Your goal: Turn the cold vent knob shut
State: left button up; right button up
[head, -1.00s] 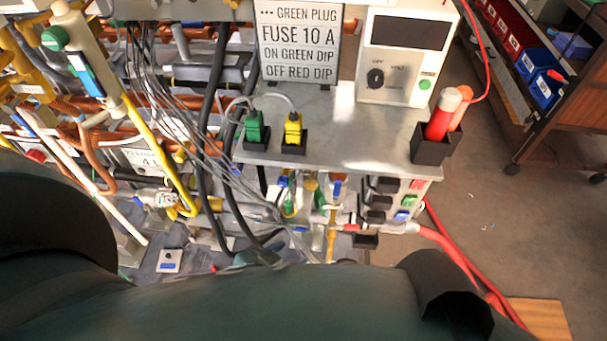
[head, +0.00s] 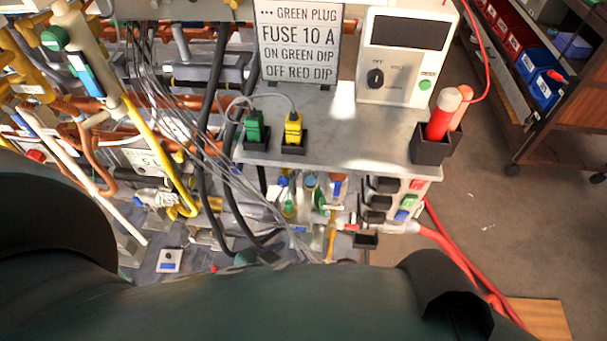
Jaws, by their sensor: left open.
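I cannot single out the cold vent knob. Small valves and fittings crowd the low area under the grey shelf in the head view, among them a blue part (head: 337,186) and a green one (head: 289,208). Cables and the shelf partly cover them. My left gripper is hard to make out against the dark mass of my own body along the bottom; its jaws are open, and I cannot see it touching any knob. My right gripper does not show.
Grey and black cables hang in front of the pipes. Open floor (head: 500,210) lies at right.

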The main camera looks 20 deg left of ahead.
aim_at(283, 181)
jog(key=u, duration=0.85)
jog(key=k+l, duration=0.1)
jog(key=l, duration=0.5)
